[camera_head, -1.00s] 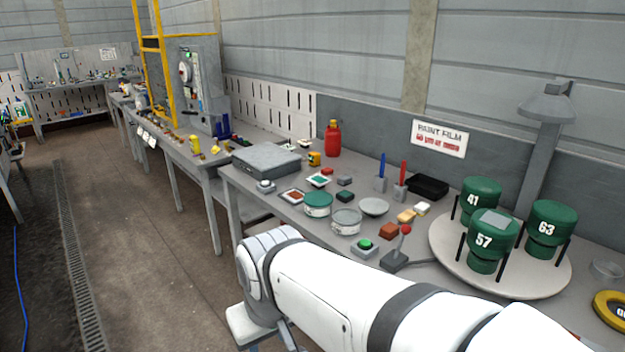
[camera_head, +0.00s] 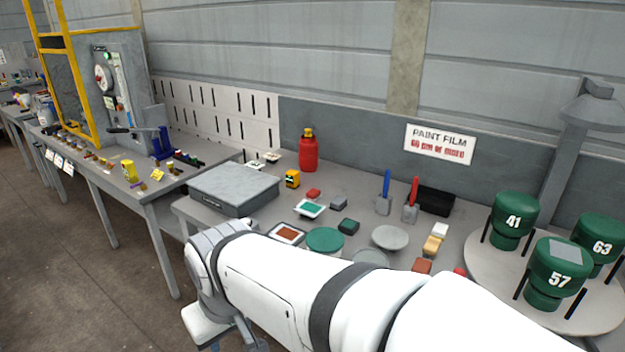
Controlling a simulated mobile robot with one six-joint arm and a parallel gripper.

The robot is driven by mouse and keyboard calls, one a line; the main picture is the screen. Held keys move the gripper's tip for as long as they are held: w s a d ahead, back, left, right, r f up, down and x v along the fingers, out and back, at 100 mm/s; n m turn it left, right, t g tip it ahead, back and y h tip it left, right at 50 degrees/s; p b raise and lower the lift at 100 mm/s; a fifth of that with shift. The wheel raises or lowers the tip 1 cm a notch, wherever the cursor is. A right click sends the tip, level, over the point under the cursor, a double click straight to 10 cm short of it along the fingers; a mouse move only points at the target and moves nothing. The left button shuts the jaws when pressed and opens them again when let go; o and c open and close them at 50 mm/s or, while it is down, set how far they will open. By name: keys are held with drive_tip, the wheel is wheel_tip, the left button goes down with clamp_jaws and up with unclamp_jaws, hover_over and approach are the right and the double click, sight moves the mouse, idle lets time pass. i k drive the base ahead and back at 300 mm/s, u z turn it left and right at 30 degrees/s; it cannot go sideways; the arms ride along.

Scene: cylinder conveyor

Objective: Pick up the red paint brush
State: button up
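The red paint brush (camera_head: 413,191) stands upright with its red handle up in a small grey holder (camera_head: 410,213) on the workbench. A blue brush (camera_head: 386,184) stands in a similar holder just to its left. My white arm crosses the lower middle of the view, in front of the bench. My gripper (camera_head: 236,338) is partly in view at the bottom edge, low and left of the red brush and well apart from it. Its fingers are cut off and unclear, so I cannot tell whether it is open.
A black tray (camera_head: 436,201) sits just right of and behind the red brush. A grey dish (camera_head: 389,237), a green-lidded can (camera_head: 325,239) and small blocks lie in front. Green numbered canisters (camera_head: 514,217) stand on a round platform at right. A red bottle (camera_head: 308,152) stands at the back.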

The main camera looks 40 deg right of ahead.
sight(415, 182)
drive_tip(key=z, duration=0.6)
drive_tip(key=i, duration=1.05)
drive_tip(key=z, duration=0.8)
drive_tip(key=k, duration=0.9)
drive_tip(key=z, duration=0.15)
drive_tip(key=i, duration=0.95)
drive_tip(key=u, duration=0.1)
